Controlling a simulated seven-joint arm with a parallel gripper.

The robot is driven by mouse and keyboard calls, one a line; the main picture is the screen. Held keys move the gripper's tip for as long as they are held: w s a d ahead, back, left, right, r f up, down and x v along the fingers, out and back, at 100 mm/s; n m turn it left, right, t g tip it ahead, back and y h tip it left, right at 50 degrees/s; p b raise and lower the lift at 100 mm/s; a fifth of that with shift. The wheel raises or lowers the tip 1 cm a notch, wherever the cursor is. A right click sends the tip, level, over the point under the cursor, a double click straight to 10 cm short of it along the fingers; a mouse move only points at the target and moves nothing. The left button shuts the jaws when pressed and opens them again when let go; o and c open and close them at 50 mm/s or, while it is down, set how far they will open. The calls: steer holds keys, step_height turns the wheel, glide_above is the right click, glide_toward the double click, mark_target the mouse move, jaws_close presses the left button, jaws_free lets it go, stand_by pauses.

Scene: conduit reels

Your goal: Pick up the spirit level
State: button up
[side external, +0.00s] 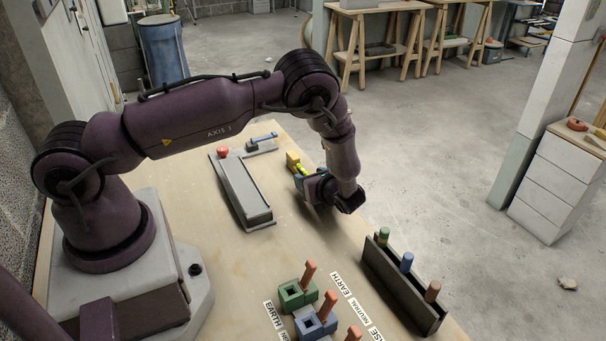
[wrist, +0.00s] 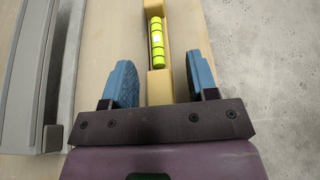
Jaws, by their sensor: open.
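The spirit level is a tan-yellow bar (wrist: 158,90) with a bright green vial (wrist: 156,45) set in it. In the wrist view it runs up from the gripper's base toward the top edge. In the side external view its yellow end (side external: 293,160) shows near the table's far right edge, partly hidden by my gripper. My gripper (side external: 312,185) is low over it, open, with two blue fingers. In the wrist view the fingers (wrist: 163,78) stand one on each side of the bar, with gaps visible. I cannot tell how far above the table the fingertips are.
A long grey tray (side external: 243,190) with a red knob (side external: 223,152) lies left of the level. A dark rack (side external: 395,280) of coloured rods and green (side external: 297,293) and blue (side external: 315,327) blocks stand in front. The table edge is close on the right.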

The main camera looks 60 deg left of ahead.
steer(key=shift+c, duration=0.4)
jaws_close()
